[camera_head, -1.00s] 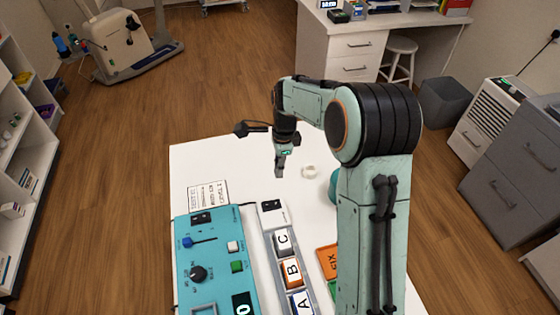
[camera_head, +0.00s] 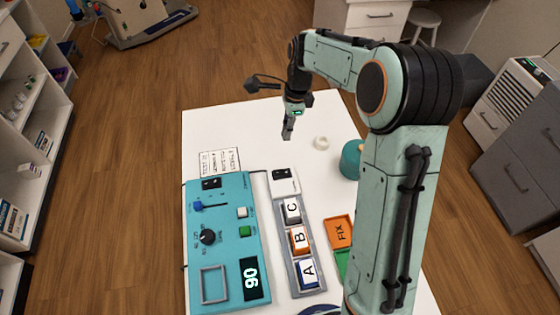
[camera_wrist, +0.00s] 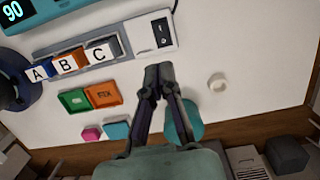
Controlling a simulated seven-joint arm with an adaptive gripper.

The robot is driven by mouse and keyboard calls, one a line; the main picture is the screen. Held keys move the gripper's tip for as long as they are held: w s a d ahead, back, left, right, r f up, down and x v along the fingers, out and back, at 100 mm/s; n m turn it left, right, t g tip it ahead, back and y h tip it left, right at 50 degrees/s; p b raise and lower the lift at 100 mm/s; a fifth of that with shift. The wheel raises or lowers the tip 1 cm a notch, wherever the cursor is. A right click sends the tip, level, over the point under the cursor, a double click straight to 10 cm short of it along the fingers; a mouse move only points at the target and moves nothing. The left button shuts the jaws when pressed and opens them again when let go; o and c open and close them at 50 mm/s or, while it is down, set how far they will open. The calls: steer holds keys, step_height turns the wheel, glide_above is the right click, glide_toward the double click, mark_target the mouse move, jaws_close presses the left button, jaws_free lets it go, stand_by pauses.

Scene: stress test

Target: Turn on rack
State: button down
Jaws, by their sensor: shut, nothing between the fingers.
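The rack (camera_head: 306,250) is a long grey holder with blocks A (camera_head: 309,272), B (camera_head: 299,239) and C (camera_head: 292,209) in a row. Its white end panel (camera_head: 292,187) carries a black rocker switch (camera_head: 281,174). The switch also shows in the wrist view (camera_wrist: 163,32), but I cannot tell its setting. My gripper (camera_head: 287,136) is shut and empty, just beyond the switch end in the head view. In the wrist view the fingertips (camera_wrist: 159,70) appear just below the white panel, apart from the switch.
A blue control box (camera_head: 222,270) with its own switch, knob and a 90 display stands left of the rack. Orange FIX (camera_head: 340,232) and green tiles, a teal round object (camera_head: 350,162) and a small white ring (camera_head: 321,143) lie to the right. The table's far end is clear.

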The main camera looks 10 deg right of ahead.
mark_target(278, 173)
steer(key=f, duration=0.4)
steer(key=a+f, duration=0.1)
steer(key=f, duration=0.4)
steer(key=a+f, duration=0.1)
steer(key=f, duration=0.4)
steer(key=shift+a+f, duration=0.15)
steer(key=shift+h, duration=0.3)
steer(key=shift+d, duration=0.2)
